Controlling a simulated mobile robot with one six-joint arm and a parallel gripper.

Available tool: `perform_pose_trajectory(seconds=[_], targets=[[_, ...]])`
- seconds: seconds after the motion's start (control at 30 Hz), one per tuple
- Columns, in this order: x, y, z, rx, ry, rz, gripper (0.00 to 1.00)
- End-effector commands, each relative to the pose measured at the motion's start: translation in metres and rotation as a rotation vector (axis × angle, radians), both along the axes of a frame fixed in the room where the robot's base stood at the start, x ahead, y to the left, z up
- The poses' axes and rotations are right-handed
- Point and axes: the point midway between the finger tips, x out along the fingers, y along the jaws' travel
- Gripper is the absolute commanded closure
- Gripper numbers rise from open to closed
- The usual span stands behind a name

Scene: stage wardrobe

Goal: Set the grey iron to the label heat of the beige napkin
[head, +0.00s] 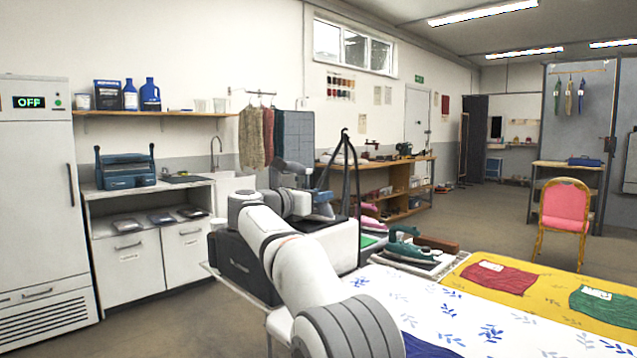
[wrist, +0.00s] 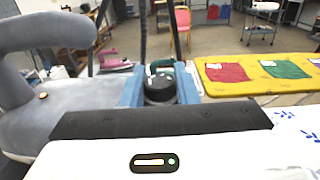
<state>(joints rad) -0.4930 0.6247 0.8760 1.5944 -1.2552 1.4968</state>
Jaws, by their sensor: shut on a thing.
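The grey iron (wrist: 48,105) fills the left of the wrist view, with its rounded handle (wrist: 48,32) at the top. My gripper (wrist: 160,88) has its two blue fingers closed on either side of a black dial (wrist: 158,91) with a pale mark on top. What the dial sits on is hidden below, and I cannot read any setting. In the head view the grey iron (head: 320,207) shows partly beyond my arm. I cannot make out a beige napkin in either view.
A pink iron (wrist: 113,62) and a green iron (head: 408,243) stand beyond. Red (head: 497,277) and green (head: 606,304) cloths with white labels lie on a yellow cloth (head: 545,285). A pink chair (head: 564,208) stands on open floor behind.

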Motion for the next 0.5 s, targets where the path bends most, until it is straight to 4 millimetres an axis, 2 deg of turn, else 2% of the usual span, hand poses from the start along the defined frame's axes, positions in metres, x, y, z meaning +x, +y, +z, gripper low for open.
perform_pose_trajectory(seconds=[0.5], targets=[[-0.0006, 0.0005, -0.0008, 0.000, 0.000, -0.077, 0.95]])
